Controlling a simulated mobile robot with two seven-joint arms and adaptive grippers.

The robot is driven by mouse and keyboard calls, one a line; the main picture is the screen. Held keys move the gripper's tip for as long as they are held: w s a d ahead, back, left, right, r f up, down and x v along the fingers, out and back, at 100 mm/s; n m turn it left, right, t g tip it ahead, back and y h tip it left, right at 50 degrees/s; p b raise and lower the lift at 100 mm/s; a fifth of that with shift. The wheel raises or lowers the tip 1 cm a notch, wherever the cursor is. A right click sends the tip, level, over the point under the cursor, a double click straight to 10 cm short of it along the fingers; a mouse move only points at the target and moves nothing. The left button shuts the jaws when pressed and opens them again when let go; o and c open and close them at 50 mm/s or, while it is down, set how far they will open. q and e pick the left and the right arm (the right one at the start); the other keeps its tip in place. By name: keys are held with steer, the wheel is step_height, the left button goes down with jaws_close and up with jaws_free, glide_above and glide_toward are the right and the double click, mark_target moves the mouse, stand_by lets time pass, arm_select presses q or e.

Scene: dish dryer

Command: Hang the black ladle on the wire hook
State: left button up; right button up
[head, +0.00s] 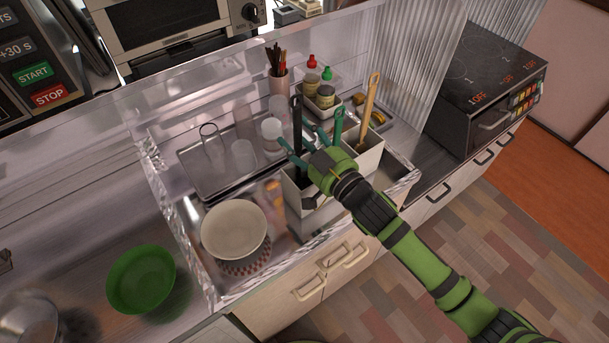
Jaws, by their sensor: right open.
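A long black handle (297,115), likely the black ladle's, stands upright in a white utensil holder (369,160) on the counter. Its lower end is hidden inside the holder and behind my gripper. My right gripper (297,137) reaches in from the lower right. Its teal fingers are open on either side of the black handle; I cannot tell whether they touch it. My left gripper is out of view. I cannot make out the wire hook.
A green-handled utensil (338,125) and a wooden-handled one (368,108) stand close to the right gripper. Glasses on a metal tray (197,185), a stack of bowls (234,228) and a green bowl (141,279) lie left. The counter's left part has bare room.

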mark_target(300, 106)
jaws_close()
step_height(300, 106, up, 10)
stand_by(0.6)
